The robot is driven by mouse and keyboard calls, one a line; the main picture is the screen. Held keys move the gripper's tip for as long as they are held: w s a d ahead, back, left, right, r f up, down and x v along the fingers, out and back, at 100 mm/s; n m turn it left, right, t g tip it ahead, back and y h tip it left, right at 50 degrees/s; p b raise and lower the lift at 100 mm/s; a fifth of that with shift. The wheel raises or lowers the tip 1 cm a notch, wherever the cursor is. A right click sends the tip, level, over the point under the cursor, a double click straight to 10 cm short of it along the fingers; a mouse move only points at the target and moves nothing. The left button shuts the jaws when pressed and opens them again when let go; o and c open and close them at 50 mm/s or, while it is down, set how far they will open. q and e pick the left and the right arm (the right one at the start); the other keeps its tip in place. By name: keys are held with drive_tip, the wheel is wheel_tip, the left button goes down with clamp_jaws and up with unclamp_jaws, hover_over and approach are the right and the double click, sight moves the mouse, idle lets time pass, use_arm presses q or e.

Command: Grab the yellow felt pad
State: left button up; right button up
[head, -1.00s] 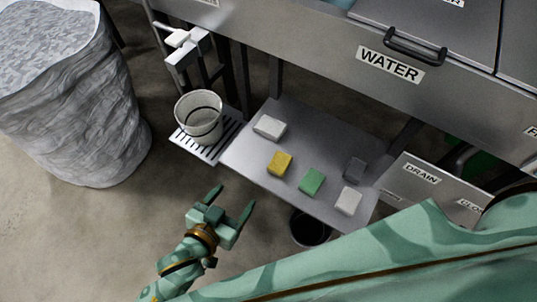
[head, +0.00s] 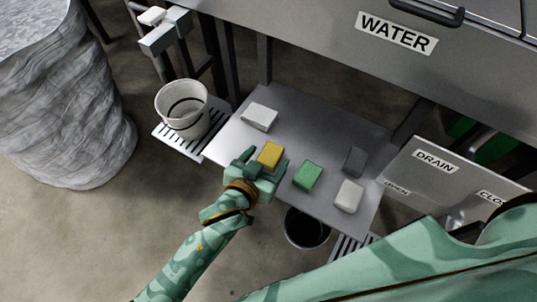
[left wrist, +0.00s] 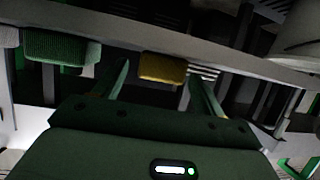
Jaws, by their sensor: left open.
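The yellow felt pad (head: 269,153) lies on the grey metal shelf (head: 318,128), near its front left edge. It also shows in the left wrist view (left wrist: 162,68), between and just beyond the fingertips. My left gripper (head: 265,160) is open at the shelf's front edge, with one finger on each side of the yellow pad. The fingers do not appear closed on it; whether either one touches it I cannot tell. My right gripper is not in view.
A green pad (head: 307,174) lies just right of the gripper, and in the left wrist view (left wrist: 60,48) it is left. Two white pads (head: 260,116) (head: 348,196) and a dark grey pad (head: 355,161) share the shelf. A white bucket (head: 184,108) stands left.

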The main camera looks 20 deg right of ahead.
use_arm(q)
drive_tip(key=shift+w+d+f, duration=0.15)
drive_tip(key=shift+w, duration=0.05)
drive_tip(key=shift+r, duration=0.2)
drive_tip(key=c, duration=1.1)
drive_tip(key=shift+o, duration=0.2)
